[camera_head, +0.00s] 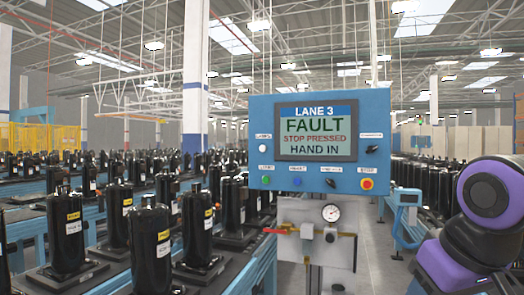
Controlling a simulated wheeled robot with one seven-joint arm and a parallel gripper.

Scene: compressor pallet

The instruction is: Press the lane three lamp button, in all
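A blue control panel (384,103) stands on a post in the middle of the head view. Its screen (318,131) reads LANE 3, FAULT, STOP PRESSED, HAND IN. A white button (262,149) sits left of the screen under a small label that is hard to read, perhaps LAMPS. Along the bottom are a green button (265,180), a blue button (297,182), a black knob (331,182) and a red button on yellow (367,184) labelled STOP. A black selector (372,148) is right of the screen. My arm shows at the right edge, apart from the panel. My gripper is out of view.
Black compressors (148,245) stand in rows on blue-framed lanes at the left. A smaller blue device (407,197) stands behind to the right.

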